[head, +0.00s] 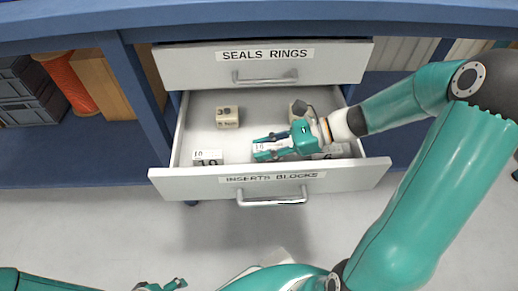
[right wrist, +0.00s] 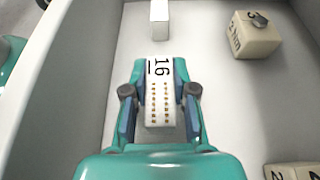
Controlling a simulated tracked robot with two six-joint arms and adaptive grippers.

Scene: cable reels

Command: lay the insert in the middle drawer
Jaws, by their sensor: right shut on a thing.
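The insert (right wrist: 160,95) is a white block marked 16 with two rows of small brass pins. My right gripper (right wrist: 160,108) is shut on its sides; in the head view the gripper (head: 272,147) is inside the open drawer. The insert's white face (head: 268,146) shows between the fingers there. I cannot tell whether it touches the drawer floor. The middle drawer (head: 335,181), labelled INSERTS BLOCKS, is pulled out. My left gripper (head: 165,286) is only partly in view at the bottom edge.
In the drawer are a beige block (head: 228,117), a white piece marked 10 (head: 207,157) and another beige block (head: 299,108), partly behind my arm. The SEALS RINGS drawer (head: 205,62) sits above. Drawer floor between the blocks is bare.

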